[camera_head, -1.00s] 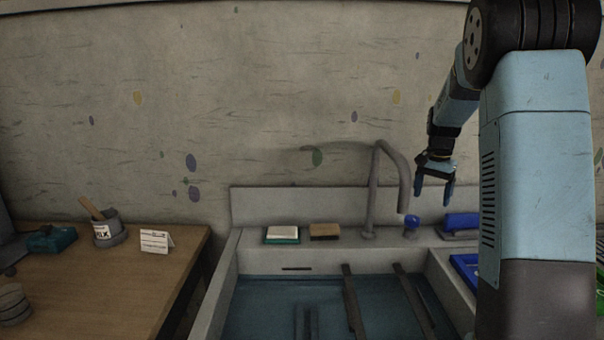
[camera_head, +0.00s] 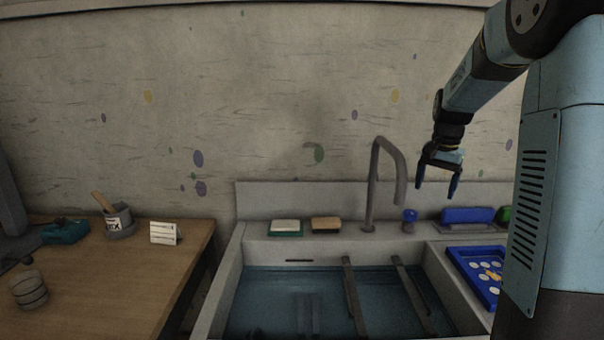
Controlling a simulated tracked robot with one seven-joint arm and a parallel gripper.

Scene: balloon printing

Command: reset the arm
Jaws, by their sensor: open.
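My gripper (camera_head: 437,190) hangs at the upper right, in front of the wall, with its two blue fingers pointing down and apart. It is open and nothing shows between the fingers. In the picture it appears to the right of the faucet and above the blue knob. My arm comes in from the right edge, bends at the top right and slopes down to the left to the gripper.
A sink (camera_head: 232,280) with water and two dark bars lies below, with a grey faucet (camera_head: 372,190) behind. A blue tray (camera_head: 462,262) with pale round spots is at right, near a blue block (camera_head: 467,216). A wooden table (camera_head: 120,285) holds a cup (camera_head: 119,222) and card (camera_head: 165,233).

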